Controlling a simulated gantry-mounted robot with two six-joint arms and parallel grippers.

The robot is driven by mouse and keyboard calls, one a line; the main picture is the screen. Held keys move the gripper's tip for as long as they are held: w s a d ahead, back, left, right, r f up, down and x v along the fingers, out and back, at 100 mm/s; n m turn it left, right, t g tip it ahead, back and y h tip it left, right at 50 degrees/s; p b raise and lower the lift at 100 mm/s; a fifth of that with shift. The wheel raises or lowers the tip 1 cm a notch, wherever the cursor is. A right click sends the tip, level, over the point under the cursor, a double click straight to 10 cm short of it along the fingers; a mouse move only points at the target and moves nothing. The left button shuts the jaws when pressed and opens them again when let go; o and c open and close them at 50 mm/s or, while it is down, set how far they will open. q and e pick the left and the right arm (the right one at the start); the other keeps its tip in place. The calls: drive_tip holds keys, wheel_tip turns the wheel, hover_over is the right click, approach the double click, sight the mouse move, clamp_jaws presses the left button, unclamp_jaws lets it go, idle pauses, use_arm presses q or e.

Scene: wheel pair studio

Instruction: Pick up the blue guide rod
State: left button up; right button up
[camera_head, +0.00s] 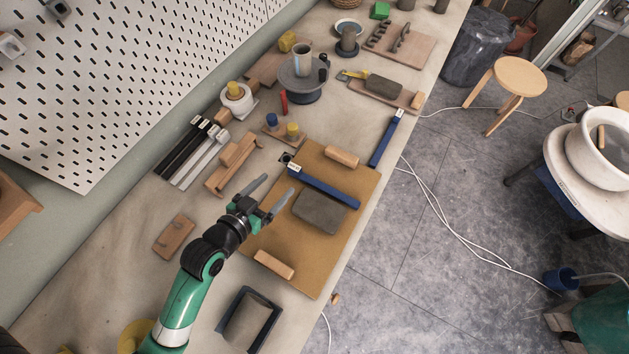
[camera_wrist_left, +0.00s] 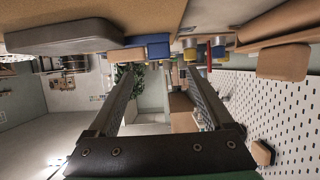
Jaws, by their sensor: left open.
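A blue guide rod (camera_head: 325,188) with a white label at its left end lies on the tan board (camera_head: 290,262), along the upper side of a dark grey clay slab (camera_head: 319,211). A second blue guide rod (camera_head: 386,138) lies along the table's right edge. My left gripper (camera_head: 280,184) is open and empty, its fingertips just left of the labelled end of the first rod. In the left wrist view, the grey slab (camera_wrist_left: 65,37) and a blue end (camera_wrist_left: 157,47) show upside down beyond the fingers. My right gripper is not in view.
Wooden pieces (camera_head: 341,157) and (camera_head: 273,264) lie on the board on both sides of the slab. Black and white bars (camera_head: 190,150) lie at the left. A wooden block with a handle (camera_head: 174,236) is left of my gripper. A dark tray (camera_head: 248,318) lies in front.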

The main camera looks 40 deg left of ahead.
sight(293, 168)
use_arm(q)
drive_tip(key=x, duration=0.5)
drive_tip(key=shift+r, duration=0.15)
drive_tip(key=b+x, duration=0.2)
drive_tip(key=x, duration=0.3)
drive_tip(key=shift+b, duration=0.35)
drive_tip(key=shift+c, duration=0.2)
clamp_jaws()
